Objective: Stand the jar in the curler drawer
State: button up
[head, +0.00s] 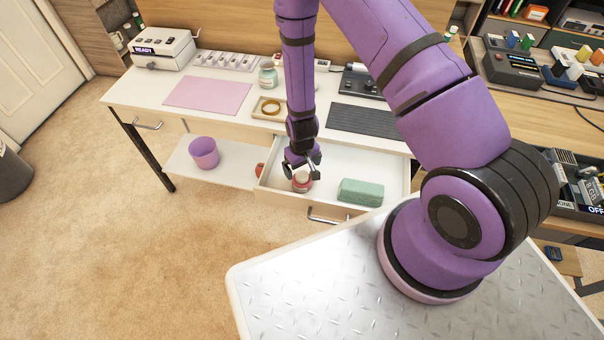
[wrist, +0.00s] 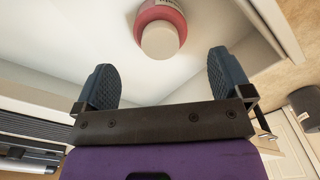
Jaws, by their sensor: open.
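A small red-pink jar (head: 301,182) with a white lid stands on the floor of the open white drawer (head: 345,155), near its left front part. In the wrist view the jar (wrist: 162,30) shows lid towards the camera, just beyond and between my fingertips, apart from both. My gripper (head: 303,168) is low over the drawer, open and empty, pointing down beside and above the jar. Its two dark pads also show in the wrist view (wrist: 163,62). The gripper partly hides the jar in the head view. A green box (head: 360,192) lies in the drawer to the right.
The drawer's front wall and handle (head: 328,216) face my base. A second jar (head: 268,76) stands on the desk behind a small tray (head: 268,110). A purple bin (head: 204,153) sits on the shelf at left.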

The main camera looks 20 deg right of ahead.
jog(key=shift+r, duration=1.9)
jog(key=w+r+t, duration=0.1)
jog(key=w+r, duration=0.3)
jog(key=r, duration=1.2)
notch_tip(320, 180, up, 15)
jog(key=t, duration=0.1)
send_over(302, 175)
jog(key=w+d, duration=0.2)
jog(key=s+d+r+m+t, duration=0.1)
jog(key=s+d+r, duration=0.1)
jog(key=s+r, duration=0.9)
jog(key=s+d+r+t, duration=0.2)
jog(key=s+d+r, duration=0.1)
jog(key=s+r, duration=0.8)
jog(key=shift+s+d+r+m, duration=0.35)
jog(key=shift+s+r+m, duration=0.05)
jog(key=shift+s, duration=0.2)
